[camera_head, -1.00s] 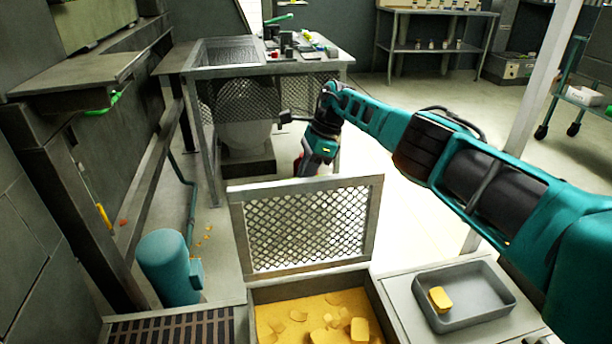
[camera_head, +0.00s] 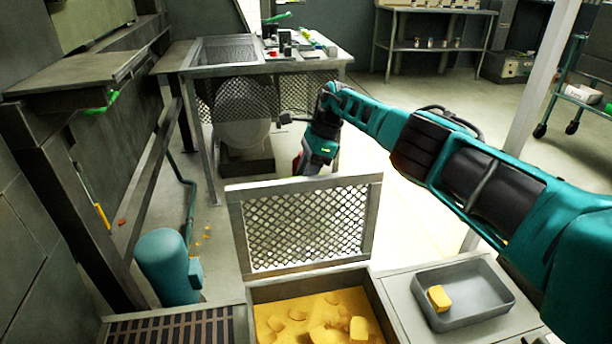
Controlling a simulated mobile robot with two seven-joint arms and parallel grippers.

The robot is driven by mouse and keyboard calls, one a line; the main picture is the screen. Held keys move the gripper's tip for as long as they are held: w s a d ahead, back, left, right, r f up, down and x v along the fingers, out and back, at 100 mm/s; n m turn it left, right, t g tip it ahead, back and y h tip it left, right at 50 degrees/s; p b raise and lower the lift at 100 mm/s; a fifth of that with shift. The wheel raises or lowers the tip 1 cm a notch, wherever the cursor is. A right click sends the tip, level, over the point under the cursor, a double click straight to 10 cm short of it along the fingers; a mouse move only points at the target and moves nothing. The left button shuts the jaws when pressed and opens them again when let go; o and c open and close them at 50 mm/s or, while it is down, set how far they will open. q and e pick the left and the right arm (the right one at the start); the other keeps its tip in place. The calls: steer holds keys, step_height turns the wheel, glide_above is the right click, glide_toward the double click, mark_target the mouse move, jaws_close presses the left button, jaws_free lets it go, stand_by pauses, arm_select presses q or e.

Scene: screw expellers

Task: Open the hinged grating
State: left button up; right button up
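The hinged grating (camera_head: 305,228), a metal frame with diamond mesh, stands raised, nearly upright, at the far edge of a bin (camera_head: 375,305). Yellow chunks and yellow material lie in the open bin. My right arm comes in from the right and reaches over beyond the grating. Its wrist and the body of my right gripper (camera_head: 312,158) are behind the grating's top edge. The fingertips are not clearly visible, so I cannot tell whether they are open or touch the grating. My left gripper is not in view.
A grey tray (camera_head: 463,296) with a yellow block (camera_head: 438,298) sits on the surface right of the bin. A slatted grate (camera_head: 170,332) lies to the left. A blue cylinder (camera_head: 167,265) stands behind it. A mesh-sided table (camera_head: 270,72) with small items stands farther back.

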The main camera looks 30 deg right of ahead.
steer(key=shift+d+r, duration=0.15)
steer(key=shift+r, duration=0.35)
arm_select(q)
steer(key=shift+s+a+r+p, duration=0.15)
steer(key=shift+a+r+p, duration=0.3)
steer(key=shift+p, duration=0.7)
arm_select(e)
steer(key=v, duration=1.1)
steer(key=shift+d+r, duration=0.2)
steer(key=shift+r, duration=0.15)
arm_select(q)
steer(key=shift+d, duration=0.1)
